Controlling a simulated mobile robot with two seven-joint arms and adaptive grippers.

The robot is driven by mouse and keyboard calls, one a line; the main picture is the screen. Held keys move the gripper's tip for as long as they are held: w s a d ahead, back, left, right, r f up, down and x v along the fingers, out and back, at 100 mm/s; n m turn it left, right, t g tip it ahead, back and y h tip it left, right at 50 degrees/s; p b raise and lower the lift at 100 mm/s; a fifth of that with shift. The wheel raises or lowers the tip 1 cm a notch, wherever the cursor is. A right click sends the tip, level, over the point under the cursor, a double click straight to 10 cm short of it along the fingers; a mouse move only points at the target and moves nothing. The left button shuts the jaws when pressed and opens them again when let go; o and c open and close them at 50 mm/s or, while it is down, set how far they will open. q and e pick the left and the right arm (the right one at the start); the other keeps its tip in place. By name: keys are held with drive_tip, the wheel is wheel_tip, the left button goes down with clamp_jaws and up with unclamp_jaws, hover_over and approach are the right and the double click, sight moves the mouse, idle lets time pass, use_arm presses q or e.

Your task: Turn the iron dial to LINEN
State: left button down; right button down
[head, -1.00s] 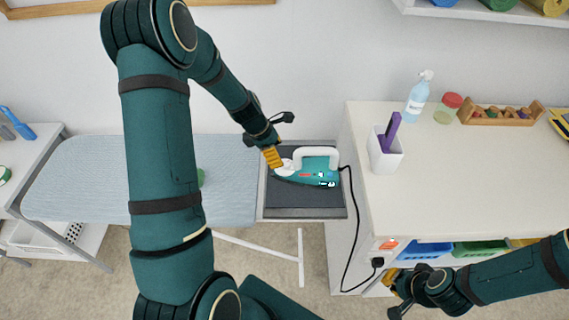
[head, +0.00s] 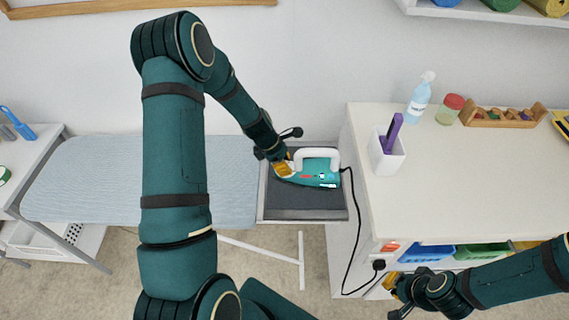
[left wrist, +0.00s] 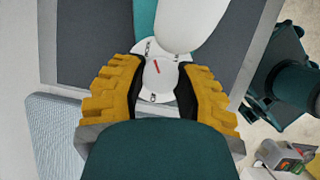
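The iron (head: 315,178), teal with a white handle, lies on the dark rest at the right end of the ironing board. The left wrist view shows its round white dial (left wrist: 160,75) with a red pointer tilted to the upper left. Small marks ring the dial but are too small to read, so LINEN cannot be made out. My left gripper (left wrist: 160,88) is open, its yellow fingers on either side of the dial; I cannot tell whether they touch it. It also shows in the head view (head: 283,169). My right gripper (head: 393,287) is low at the right, away from the iron.
The rest tray (head: 305,206) borders a white cabinet (head: 460,180) on the right. A black cord (head: 352,240) runs from the iron to a socket. A white holder (head: 386,157), a spray bottle (head: 419,97) and a jar stand on the cabinet. The blue board (head: 90,180) looks clear.

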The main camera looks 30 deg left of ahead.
idle(0.3)
use_arm(q)
drive_tip(key=m+g, duration=0.1)
drive_tip(key=m, duration=0.2)
drive_tip(key=shift+m+h, duration=0.4)
drive_tip(key=shift+w+m+g, duration=0.1)
drive_tip(key=shift+m+g, duration=0.7)
drive_tip(key=shift+m, duration=1)
drive_tip(key=c, duration=0.6)
unclamp_jaws()
drive_tip(key=shift+a, duration=0.1)
drive_tip(key=v, duration=1.2)
